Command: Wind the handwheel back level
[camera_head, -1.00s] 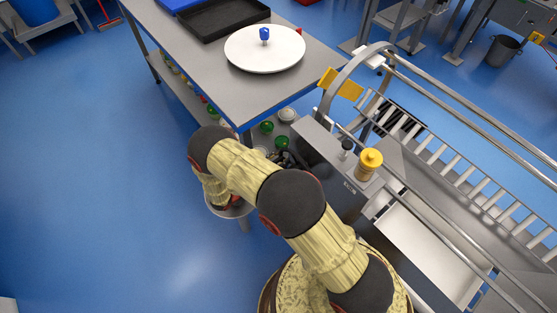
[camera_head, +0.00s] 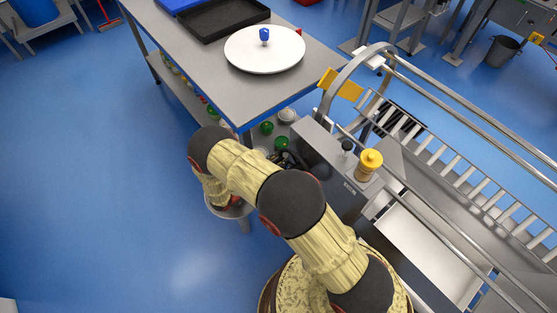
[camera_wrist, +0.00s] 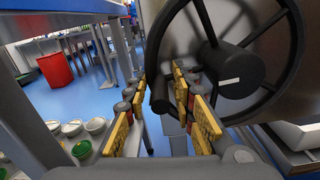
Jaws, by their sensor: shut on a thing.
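The black handwheel (camera_wrist: 236,66) fills the upper right of the wrist view, with a round hub, spokes, a thick rim and a small white mark on the hub. My gripper (camera_wrist: 160,88) has its yellow-padded fingers on both sides of the wheel's dark handle at the lower left of the rim and is shut on it. In the head view, the steel tub carrier (camera_head: 326,160) stands at the right with long rails and a slatted bed (camera_head: 455,170). The bed slopes down to the right in the picture. The wheel and gripper are mostly hidden there behind my arm.
A steel table (camera_head: 220,90) stands beside the carrier, with a white round board (camera_head: 255,60) and a black tray (camera_head: 222,18). Bowls (camera_wrist: 82,148) sit on its lower shelf, close to my gripper. Blue floor on the left is clear.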

